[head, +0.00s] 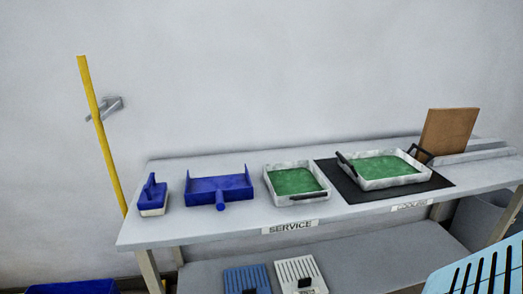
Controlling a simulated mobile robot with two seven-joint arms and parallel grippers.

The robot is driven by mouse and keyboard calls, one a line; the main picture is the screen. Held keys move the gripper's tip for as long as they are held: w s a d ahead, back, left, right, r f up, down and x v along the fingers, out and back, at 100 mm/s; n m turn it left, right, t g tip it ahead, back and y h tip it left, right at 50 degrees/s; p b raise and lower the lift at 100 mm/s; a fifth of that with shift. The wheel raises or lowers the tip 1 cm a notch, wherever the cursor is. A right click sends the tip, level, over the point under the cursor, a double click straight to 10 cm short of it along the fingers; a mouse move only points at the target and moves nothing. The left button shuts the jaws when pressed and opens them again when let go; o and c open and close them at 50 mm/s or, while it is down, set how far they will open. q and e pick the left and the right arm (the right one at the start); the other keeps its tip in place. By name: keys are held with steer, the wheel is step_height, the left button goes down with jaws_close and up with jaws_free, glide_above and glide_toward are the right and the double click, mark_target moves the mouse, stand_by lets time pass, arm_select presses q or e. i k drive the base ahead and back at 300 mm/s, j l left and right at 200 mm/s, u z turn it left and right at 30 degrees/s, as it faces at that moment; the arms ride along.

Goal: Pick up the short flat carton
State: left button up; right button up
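Neither of my grippers shows in the head view. No thing is clearly recognisable as the short flat carton. A flat brown board-like piece (448,133) stands upright and slightly tilted at the back right of the grey table. I cannot tell whether it is a carton or a board.
The grey table (240,224) holds a blue-handled brush (153,196), a blue dustpan (219,188) and two green-filled trays (294,181) (383,168), one on a black mat (443,184). A yellow pole (102,138) stands left. A blue slatted object (478,272) is front right.

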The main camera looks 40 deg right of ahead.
mark_target(446, 132)
steer(key=z, duration=2.55)
